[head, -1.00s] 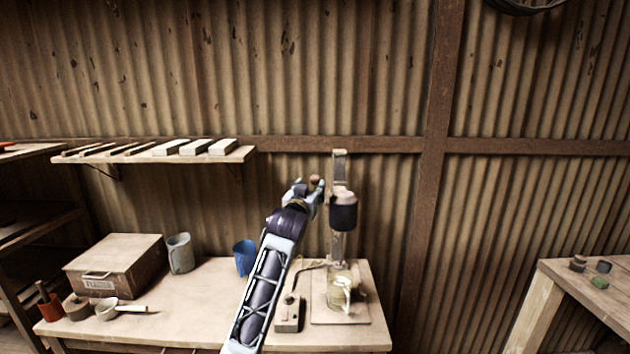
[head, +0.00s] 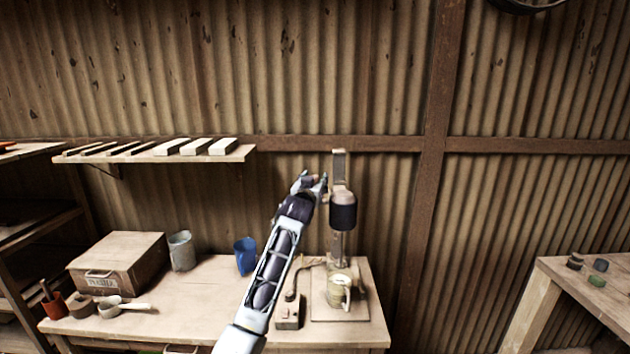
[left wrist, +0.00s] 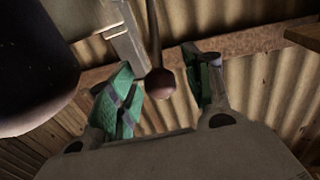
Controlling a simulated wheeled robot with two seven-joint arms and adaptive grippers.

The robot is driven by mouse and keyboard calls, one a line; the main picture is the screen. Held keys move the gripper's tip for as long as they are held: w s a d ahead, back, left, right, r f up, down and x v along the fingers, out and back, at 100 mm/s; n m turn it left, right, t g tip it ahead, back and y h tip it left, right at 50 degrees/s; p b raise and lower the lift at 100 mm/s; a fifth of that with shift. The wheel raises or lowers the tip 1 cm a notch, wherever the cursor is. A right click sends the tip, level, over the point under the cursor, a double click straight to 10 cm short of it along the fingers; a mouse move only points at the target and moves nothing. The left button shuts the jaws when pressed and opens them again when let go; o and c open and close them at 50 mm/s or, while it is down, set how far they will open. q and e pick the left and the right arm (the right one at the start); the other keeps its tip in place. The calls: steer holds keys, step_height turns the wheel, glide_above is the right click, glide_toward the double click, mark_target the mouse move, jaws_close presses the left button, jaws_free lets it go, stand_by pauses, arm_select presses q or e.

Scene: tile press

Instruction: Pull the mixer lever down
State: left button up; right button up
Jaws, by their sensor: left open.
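The mixer stands on the bench with a dark motor head (head: 342,212) on a pale upright post (head: 338,165). Its lever shows in the left wrist view as a thin rod ending in a reddish-brown ball knob (left wrist: 160,83). My left gripper (head: 316,182) is raised just left of the post, above the motor head's level. In the left wrist view its green-padded fingers (left wrist: 164,88) are apart, with the knob showing in the gap between them. I cannot tell whether either pad touches it. In the head view the gripper hides the knob. My right gripper is not in view.
A mug (head: 339,291) stands under the mixer head on the base board (head: 355,312). A small switch box (head: 289,312) with a cable sits left of it. A blue jug (head: 245,256), grey jug (head: 181,251) and wooden box (head: 117,264) stand farther left. A shelf (head: 150,157) holds several slats.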

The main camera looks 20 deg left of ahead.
arm_select(q)
steer(key=shift+w, duration=0.4)
jaws_close()
